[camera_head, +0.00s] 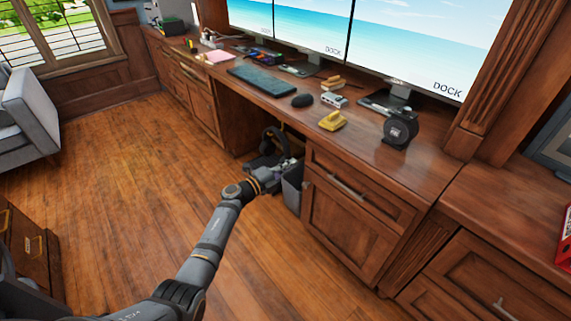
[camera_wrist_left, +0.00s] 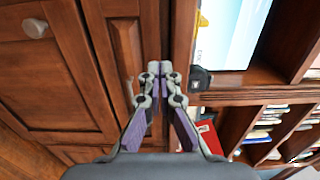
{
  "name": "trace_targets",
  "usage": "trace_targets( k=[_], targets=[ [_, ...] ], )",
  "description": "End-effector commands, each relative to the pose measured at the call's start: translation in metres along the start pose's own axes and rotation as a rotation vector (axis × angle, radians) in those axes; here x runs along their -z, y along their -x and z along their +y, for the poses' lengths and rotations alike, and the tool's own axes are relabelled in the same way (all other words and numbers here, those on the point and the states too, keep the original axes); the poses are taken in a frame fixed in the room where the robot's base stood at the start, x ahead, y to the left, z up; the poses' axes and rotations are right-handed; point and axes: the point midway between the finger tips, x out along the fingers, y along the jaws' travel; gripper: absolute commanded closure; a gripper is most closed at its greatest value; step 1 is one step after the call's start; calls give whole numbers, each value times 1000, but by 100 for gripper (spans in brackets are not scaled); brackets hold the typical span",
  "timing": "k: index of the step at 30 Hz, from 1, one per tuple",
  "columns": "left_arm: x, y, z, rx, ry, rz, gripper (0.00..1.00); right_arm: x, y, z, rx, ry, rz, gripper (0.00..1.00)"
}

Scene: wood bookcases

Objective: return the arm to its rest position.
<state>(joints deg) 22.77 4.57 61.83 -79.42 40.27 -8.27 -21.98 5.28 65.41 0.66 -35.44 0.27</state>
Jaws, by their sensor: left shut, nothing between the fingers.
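My left arm (camera_head: 205,250) reaches from the bottom left over the wood floor toward the desk. My left gripper (camera_head: 272,142) is in front of the knee space under the desk, below the desktop edge. In the left wrist view, its fingers (camera_wrist_left: 155,75) come together and hold nothing. Wood cabinet doors lie behind them in that view. My right gripper is not in view.
A dark bin (camera_head: 292,188) stands beside the gripper. A grey armchair (camera_head: 30,112) is far left. The floor between is clear.

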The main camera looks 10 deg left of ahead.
Motion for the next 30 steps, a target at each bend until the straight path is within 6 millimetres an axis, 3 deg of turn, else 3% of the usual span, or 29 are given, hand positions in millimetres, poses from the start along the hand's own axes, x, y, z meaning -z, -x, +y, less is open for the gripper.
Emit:
trace_targets(
  k=[4, 14, 17, 20, 24, 26, 30],
  targets=[
    [0, 14, 0, -1, -1, 0, 100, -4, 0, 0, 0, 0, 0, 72],
    [0, 17, 3, -1, 7, -5, 100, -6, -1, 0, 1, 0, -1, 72],
    [-8, 31, 26, -3, 105, -88, 100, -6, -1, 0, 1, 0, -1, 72],
    [-24, 66, 78, -18, 320, -278, 100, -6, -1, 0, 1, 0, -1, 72],
    [-35, 142, 175, -91, 655, -595, 100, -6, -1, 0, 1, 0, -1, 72],
    [-30, 178, 215, -134, 779, -719, 100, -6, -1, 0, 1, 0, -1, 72],
    [1, 264, 301, -257, 1041, -991, 100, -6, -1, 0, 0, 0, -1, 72]
  ],
)
